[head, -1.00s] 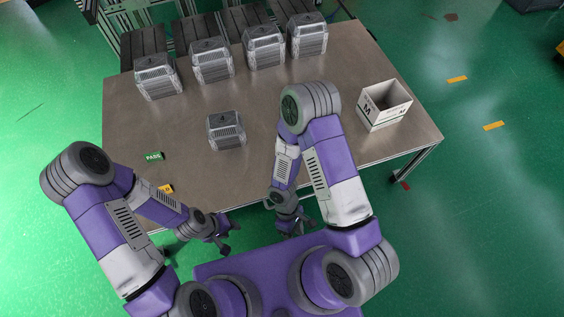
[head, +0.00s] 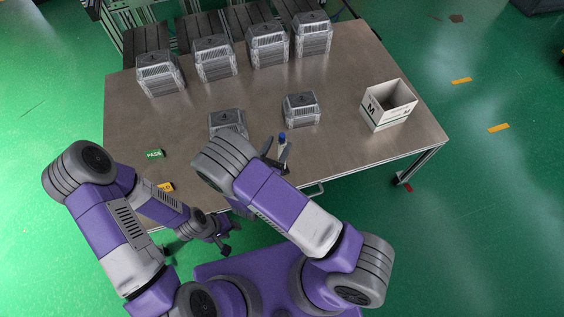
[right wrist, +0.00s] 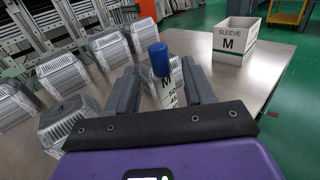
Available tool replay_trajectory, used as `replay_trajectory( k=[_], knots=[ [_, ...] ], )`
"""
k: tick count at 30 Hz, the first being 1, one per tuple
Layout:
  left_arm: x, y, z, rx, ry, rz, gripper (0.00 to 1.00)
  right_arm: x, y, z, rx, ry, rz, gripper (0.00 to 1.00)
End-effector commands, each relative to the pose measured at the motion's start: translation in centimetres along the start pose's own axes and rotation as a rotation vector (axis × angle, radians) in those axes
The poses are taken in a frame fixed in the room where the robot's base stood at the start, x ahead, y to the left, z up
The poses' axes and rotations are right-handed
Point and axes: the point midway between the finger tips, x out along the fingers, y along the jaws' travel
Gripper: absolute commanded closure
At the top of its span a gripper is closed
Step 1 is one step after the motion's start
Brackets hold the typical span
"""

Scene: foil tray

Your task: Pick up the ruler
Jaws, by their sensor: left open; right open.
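The ruler is a white upright strip (right wrist: 170,97) with black marks and numbers and a blue top (right wrist: 160,58). In the head view its blue top (head: 282,136) shows near the table's front middle. My right gripper (head: 276,154) is open, with the ruler between its two dark fingers in the right wrist view (right wrist: 165,90); I cannot tell whether they touch it. The ruler's lower end is hidden by the gripper. My left gripper (head: 224,238) is open and empty, low in front of the table's near edge.
Silvery ribbed containers (head: 215,60) line the table's back edge. Two more (head: 226,120) (head: 301,108) stand mid-table, one partly behind my right arm. An open white box marked M (head: 388,106) stands at right. A green PASS tag (head: 154,154) and yellow tag (head: 166,187) lie left.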

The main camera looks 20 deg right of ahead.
Motion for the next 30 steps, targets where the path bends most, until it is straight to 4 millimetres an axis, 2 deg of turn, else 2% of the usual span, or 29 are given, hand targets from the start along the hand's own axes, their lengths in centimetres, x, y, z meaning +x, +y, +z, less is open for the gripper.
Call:
replay_trajectory(
  k=[9,18,20,28,30],
  knots=[
    [1.1,-0.4,0.0,0.0,0.0,0.0,0.57,4.5,-0.2,-0.4,0.001,0.002,-0.004,0.47],
    [1.1,-0.4,0.0,0.0,0.0,0.0,0.57,5.1,-0.2,-0.3,0.0,0.003,-0.002,0.47],
    [1.1,-0.4,0.0,0.0,0.0,0.0,0.57,5.1,-0.2,-0.3,0.0,0.003,-0.002,0.55],
    [1.1,-0.4,0.0,0.0,0.0,0.0,0.57,5.0,-0.2,-0.3,0.0,0.003,-0.002,0.96],
    [1.1,-0.4,0.0,0.0,0.0,0.0,0.57,5.0,-0.2,-0.3,0.0,0.003,-0.002,1.0]
  ],
)
